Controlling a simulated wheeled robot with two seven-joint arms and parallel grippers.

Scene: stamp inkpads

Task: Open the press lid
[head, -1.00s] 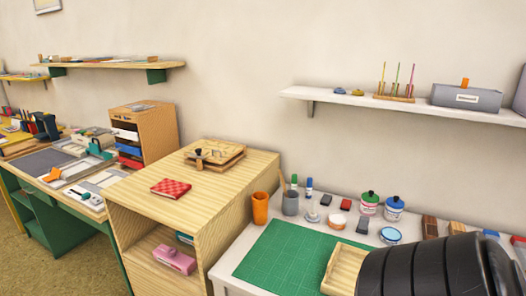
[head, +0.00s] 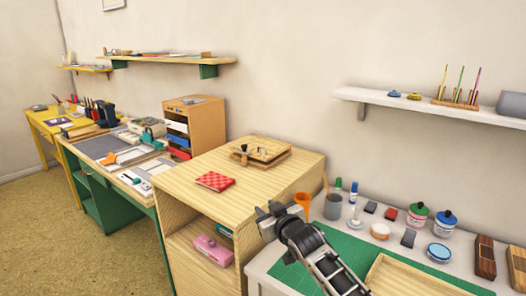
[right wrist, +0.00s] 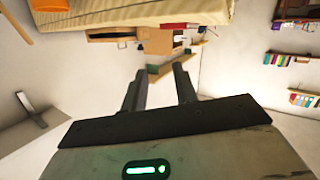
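The wooden press (head: 276,160) sits on top of the light wood cabinet (head: 300,166), with its flat lid lying down over the base and a dark knob or clamp at its front left. My right gripper (head: 266,210) is in front of the cabinet's right side, below and apart from the press. In the right wrist view its two fingers (right wrist: 158,80) stand apart with nothing between them, so it is open and empty. The press cannot be clearly made out in that view. My left gripper is not in view.
A green mat (head: 330,245) and wooden tray (head: 400,285) lie there too. A wall shelf (head: 400,102) hangs above.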

